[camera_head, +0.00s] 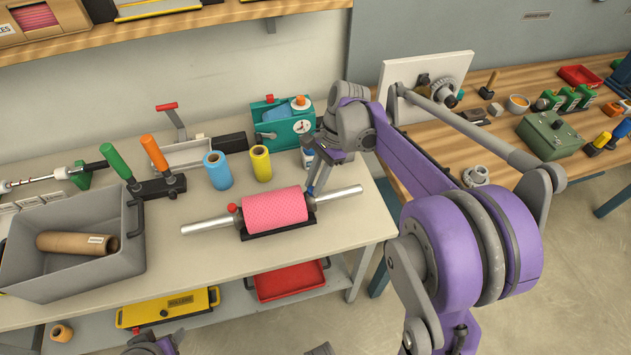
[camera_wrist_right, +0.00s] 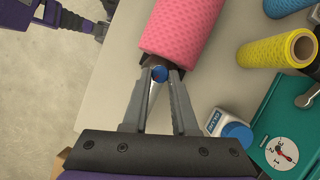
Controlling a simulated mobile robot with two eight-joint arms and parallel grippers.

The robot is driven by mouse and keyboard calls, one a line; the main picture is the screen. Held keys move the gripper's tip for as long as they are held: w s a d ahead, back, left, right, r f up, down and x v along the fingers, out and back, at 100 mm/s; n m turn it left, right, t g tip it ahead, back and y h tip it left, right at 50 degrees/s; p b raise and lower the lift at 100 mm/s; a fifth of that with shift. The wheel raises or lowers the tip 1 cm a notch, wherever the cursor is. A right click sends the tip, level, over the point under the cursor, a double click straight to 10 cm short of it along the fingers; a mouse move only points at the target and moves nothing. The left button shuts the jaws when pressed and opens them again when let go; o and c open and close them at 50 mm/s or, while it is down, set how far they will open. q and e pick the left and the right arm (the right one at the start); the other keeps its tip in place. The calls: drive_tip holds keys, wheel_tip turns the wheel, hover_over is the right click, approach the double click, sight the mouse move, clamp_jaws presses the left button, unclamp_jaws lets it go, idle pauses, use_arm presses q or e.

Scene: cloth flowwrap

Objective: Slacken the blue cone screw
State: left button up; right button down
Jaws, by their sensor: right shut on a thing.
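The pink roll (camera_head: 275,209) sits in a black cradle on the bench, on a metal rod (camera_head: 205,226) that sticks out at both ends. My right gripper (camera_head: 313,190) reaches down at the roll's right end. In the right wrist view, the blue cone screw (camera_wrist_right: 159,73) lies between the fingertips of my right gripper (camera_wrist_right: 160,77), which are shut on it right beside the pink roll (camera_wrist_right: 180,28). The fingers hide most of the screw. A red knob (camera_head: 232,208) is at the roll's left end. My left gripper does not show clearly.
A blue roll (camera_head: 218,170) and a yellow roll (camera_head: 260,163) stand behind the cradle. A teal box with a dial (camera_head: 283,124) is at the back. A white glue bottle (camera_wrist_right: 228,124) stands close to my right fingers. A grey crate (camera_head: 75,275) is at left.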

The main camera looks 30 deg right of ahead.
drive_tip(key=shift+w+n+g+h, duration=0.15)
drive_tip(key=shift+n+g, duration=0.2)
drive_tip(key=shift+n, duration=0.5)
drive_tip(key=shift+n+g+h, duration=0.15)
drive_tip(key=shift+n+g, duration=0.2)
drive_tip(key=shift+n, duration=0.5)
drive_tip(key=c, duration=0.7)
unclamp_jaws()
